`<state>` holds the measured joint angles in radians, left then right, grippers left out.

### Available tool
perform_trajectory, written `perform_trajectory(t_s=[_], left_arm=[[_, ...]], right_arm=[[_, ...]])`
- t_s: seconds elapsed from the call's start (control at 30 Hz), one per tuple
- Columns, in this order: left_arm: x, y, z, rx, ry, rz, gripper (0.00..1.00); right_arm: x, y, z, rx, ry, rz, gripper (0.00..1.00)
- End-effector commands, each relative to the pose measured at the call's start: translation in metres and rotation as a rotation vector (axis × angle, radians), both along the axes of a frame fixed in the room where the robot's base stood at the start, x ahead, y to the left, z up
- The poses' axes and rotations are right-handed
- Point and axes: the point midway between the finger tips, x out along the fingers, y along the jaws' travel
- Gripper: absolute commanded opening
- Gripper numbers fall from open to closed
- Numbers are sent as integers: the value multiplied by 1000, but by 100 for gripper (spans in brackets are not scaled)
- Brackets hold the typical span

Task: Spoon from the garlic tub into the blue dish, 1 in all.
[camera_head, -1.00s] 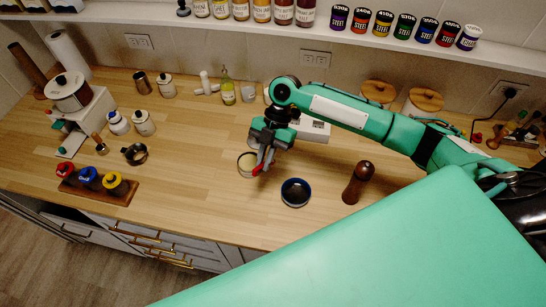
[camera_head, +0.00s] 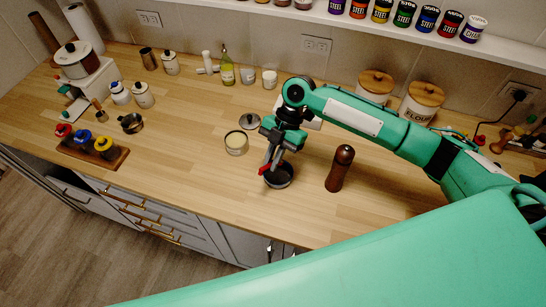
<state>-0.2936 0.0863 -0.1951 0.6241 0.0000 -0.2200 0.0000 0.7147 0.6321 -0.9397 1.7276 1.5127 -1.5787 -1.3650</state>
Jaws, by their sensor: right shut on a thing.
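The garlic tub (camera_head: 236,150) is a small open round tub with pale cream content, on the counter left of my right gripper. The blue dish (camera_head: 284,184) is a small round bowl, dark inside, on the counter to the right of the tub. My right gripper (camera_head: 270,168) points down over the dish and covers part of it. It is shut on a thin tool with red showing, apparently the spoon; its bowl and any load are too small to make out. I cannot tell whether it touches the dish. My left gripper is out of view.
A dark wooden mill (camera_head: 340,168) stands close right of the dish. A grey lid (camera_head: 249,121) lies behind the tub. Lidded canisters (camera_head: 422,101) stand at the back right. A rack with coloured-topped jars (camera_head: 92,152) sits at the left. The counter between is clear.

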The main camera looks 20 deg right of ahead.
Motion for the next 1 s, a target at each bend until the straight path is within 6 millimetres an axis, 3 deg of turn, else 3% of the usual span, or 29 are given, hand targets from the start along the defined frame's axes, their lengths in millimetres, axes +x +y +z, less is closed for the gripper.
perform_trajectory(t_s=[0.23,1.0], left_arm=[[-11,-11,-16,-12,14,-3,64],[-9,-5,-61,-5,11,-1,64]], right_arm=[[1,-2,-17,18,18,-4,0],[20,-25,-11,436,342,-1,0]])
